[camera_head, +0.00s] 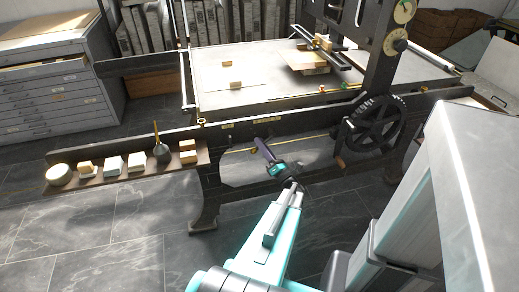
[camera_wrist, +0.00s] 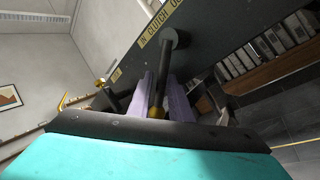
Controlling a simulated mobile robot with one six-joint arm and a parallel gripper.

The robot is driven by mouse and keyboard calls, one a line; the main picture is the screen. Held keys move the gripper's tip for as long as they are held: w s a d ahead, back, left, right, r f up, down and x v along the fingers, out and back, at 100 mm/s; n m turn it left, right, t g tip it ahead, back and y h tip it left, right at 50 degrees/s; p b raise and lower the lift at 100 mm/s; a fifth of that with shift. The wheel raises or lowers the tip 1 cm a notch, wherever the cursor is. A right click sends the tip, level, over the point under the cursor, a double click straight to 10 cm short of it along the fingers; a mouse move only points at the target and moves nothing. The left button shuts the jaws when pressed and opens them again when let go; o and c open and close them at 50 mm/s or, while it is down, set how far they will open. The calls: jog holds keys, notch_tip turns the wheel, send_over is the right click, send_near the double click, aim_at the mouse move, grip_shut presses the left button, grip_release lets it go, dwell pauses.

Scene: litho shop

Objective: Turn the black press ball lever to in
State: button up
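The ball lever (camera_wrist: 166,75) is a dark rod with a brass ball at its end. It hangs from a round pivot on the dark press frame (camera_wrist: 215,28), beside a yellow plate (camera_wrist: 160,24) reading "IN CLUTCH OUT". My gripper (camera_wrist: 163,92) has its two purple fingers on either side of the rod, near the ball. Whether both fingers touch the rod I cannot tell. In the head view my gripper (camera_head: 262,147) reaches up to the side of the press frame (camera_head: 325,112), under the label plates. The lever itself is too small to make out clearly there.
A second small dark lever or knob (camera_wrist: 110,98) is left of my fingers in the wrist view. A spoked handwheel (camera_head: 375,125) is at the right. A shelf (camera_head: 125,178) with several blocks juts out left. The floor in front is clear.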

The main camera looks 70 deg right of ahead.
jog(key=shift+s+f, duration=0.1)
jog(key=shift+s, duration=0.05)
jog(key=v, duration=1.3)
jog(key=shift+a, duration=0.25)
jog(key=shift+f, duration=0.15)
